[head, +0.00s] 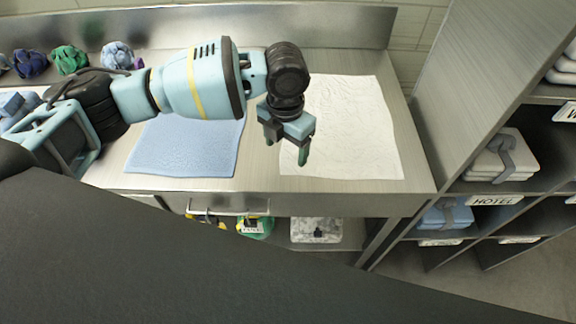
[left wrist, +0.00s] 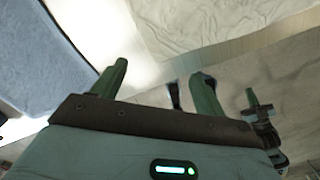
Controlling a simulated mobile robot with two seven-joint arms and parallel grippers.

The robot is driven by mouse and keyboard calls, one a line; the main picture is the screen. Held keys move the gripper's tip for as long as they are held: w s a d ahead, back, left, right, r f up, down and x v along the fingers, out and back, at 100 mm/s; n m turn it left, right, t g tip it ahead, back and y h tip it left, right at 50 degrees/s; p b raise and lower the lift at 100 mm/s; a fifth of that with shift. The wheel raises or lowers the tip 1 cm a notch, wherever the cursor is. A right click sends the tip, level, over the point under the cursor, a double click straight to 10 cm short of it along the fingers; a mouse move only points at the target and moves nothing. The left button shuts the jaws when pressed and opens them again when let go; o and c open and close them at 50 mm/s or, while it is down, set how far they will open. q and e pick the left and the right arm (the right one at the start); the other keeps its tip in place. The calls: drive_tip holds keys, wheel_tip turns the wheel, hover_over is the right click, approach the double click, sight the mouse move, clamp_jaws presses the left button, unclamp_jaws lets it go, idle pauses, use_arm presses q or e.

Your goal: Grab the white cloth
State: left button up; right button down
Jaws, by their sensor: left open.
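The white cloth (head: 348,130) lies spread flat on the right part of the metal table, slightly wrinkled. It also shows at the top of the left wrist view (left wrist: 215,25). My left gripper (head: 302,150) hangs over the cloth's left side in the head view, fingers pointing down. In the left wrist view my left gripper (left wrist: 160,85) is open, with nothing between its green fingers. The cloth lies beyond the fingertips there, apart from them. My right gripper is not clearly in view.
A blue cloth (head: 190,147) lies flat on the table (head: 262,165) to the left. Rolled coloured bundles (head: 70,59) sit at the back left. A shelf unit (head: 470,90) with folded cloths stands at the right. A lower shelf under the table holds more items.

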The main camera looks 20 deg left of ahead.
sight(286, 170)
use_arm(q)
wheel_tip(286, 170, down, 4)
drive_tip(key=shift+r+b, duration=0.1)
drive_tip(key=shift+b, duration=0.5)
drive_tip(key=shift+f, duration=1.05)
use_arm(e)
drive_tip(key=shift+s+a+f+g, duration=0.15)
drive_tip(key=shift+s+f, duration=0.25)
drive_tip(key=shift+f, duration=0.2)
drive_tip(key=shift+s+a+f+g, duration=0.15)
drive_tip(key=shift+s+f, duration=0.2)
drive_tip(key=shift+f, duration=0.2)
drive_tip(key=shift+d, duration=0.15)
use_arm(q)
drive_tip(key=shift+c, duration=0.5)
drive_tip(key=shift+f, duration=0.1)
clamp_jaws()
use_arm(e)
drive_tip(key=shift+s+f, duration=0.1)
drive_tip(key=shift+s, duration=0.05)
